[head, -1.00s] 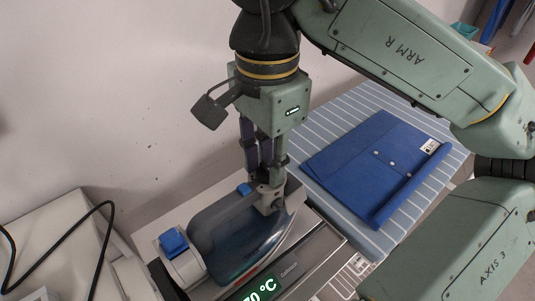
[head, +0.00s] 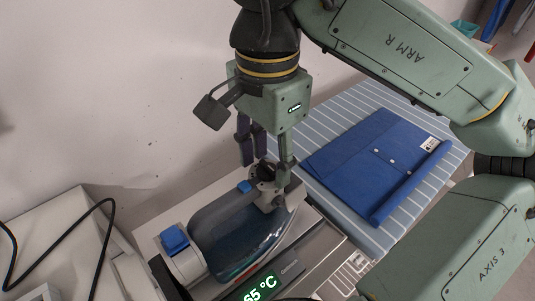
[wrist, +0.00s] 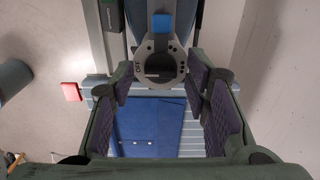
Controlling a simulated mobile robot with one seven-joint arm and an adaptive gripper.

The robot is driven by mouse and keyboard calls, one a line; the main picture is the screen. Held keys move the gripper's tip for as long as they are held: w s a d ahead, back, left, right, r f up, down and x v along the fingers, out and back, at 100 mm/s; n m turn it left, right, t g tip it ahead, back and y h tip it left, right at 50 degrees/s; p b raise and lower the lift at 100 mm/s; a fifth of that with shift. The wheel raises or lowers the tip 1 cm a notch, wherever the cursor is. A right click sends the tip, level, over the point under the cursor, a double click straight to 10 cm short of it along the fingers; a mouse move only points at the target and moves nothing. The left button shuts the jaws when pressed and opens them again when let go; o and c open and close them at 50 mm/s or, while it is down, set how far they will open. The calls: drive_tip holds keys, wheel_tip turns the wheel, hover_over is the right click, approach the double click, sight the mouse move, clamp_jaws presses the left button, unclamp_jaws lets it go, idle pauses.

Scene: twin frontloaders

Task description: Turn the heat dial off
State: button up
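The heat dial (head: 265,172) is a dark knob in a grey collar on top of a machine with a dark glossy cover (head: 235,236). In the wrist view, the dial (wrist: 160,66) is a dark round shape inside a grey ring, with lettering that looks like OFF on its left side. I cannot tell where its pointer stands. My gripper (head: 264,166) is open above the machine, its fingers apart on either side of the dial. The wrist view also shows the open fingers (wrist: 161,82), with nothing held. A green display (head: 260,287) reads 65 °C.
A blue folder (head: 375,160) lies on a striped board (head: 340,110) to the right. A white unit with a black cable (head: 100,215) stands at the left, and a wall rises behind.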

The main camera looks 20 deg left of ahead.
sight(268, 166)
drive_tip(key=shift+r, duration=0.1)
wheel_tip(268, 166, up, 12)
idle(0.7)
